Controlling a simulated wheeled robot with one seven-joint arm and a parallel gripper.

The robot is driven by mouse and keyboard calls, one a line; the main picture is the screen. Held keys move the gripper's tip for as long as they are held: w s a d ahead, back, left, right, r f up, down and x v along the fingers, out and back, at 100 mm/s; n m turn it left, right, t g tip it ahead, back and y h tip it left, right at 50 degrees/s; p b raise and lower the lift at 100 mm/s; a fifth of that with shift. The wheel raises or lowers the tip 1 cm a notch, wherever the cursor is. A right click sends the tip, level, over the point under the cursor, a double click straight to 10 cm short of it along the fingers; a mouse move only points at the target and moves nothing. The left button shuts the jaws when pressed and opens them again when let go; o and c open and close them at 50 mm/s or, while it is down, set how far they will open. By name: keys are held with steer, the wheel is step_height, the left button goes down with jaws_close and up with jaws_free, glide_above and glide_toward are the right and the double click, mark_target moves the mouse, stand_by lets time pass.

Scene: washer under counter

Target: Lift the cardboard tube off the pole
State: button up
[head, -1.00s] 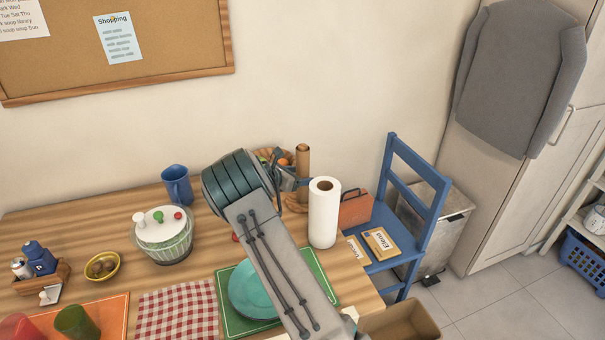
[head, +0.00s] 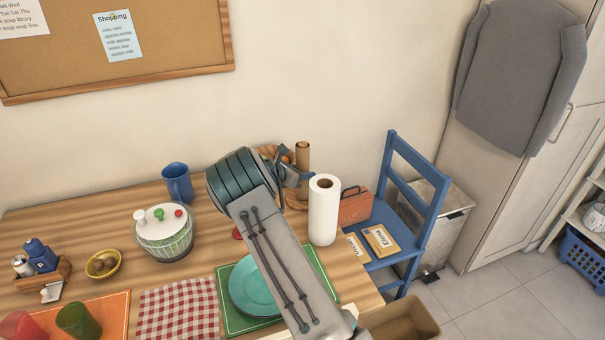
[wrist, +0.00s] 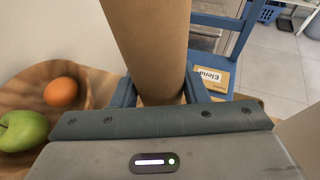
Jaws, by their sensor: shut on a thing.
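The brown cardboard tube (head: 302,157) stands upright at the back right of the table, left of the white paper roll. My gripper (head: 299,179) reaches it from the left and is shut on it. In the wrist view the tube (wrist: 150,45) rises between the two blue-grey fingers of my gripper (wrist: 160,92), one on each side.
A white paper roll (head: 324,212) stands close on the right, with a red-orange box (head: 355,208) behind it. A wooden bowl (wrist: 88,78) holds an orange (wrist: 60,92) and a green apple (wrist: 22,131) beside the tube. A blue chair (head: 421,210) stands further right.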

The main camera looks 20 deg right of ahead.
step_height(320, 180, up, 24)
steer(key=b, duration=0.4)
stand_by(1.0)
